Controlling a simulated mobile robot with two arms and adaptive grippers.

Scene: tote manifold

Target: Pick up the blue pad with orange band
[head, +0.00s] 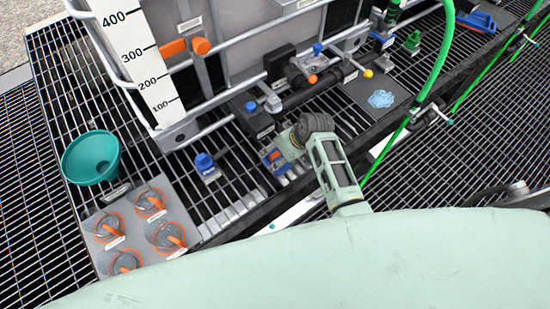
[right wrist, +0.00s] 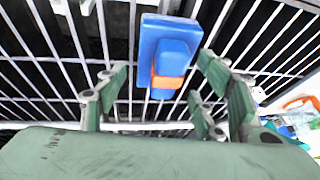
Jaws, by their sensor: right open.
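The blue pad with orange band (right wrist: 165,48) lies on the grating in the right wrist view, a blue block on a wider blue base with an orange strip across its near part. In the head view a blue and orange piece (head: 274,157) that looks like it shows beside my right gripper, partly hidden. My right gripper (head: 287,151) is over that spot. In the right wrist view its fingers (right wrist: 163,82) are spread wide, either side of the pad's line, with nothing between them in contact. My left gripper is not in view.
A blue-knobbed piece (head: 206,164) stands left of my gripper. A teal funnel (head: 91,157) and a grey plate with several orange-ringed caps (head: 103,238) are farther left. The caged tank (head: 230,40) with pipes and valves (head: 318,88) rises behind. A green hose (head: 437,60) runs on the right.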

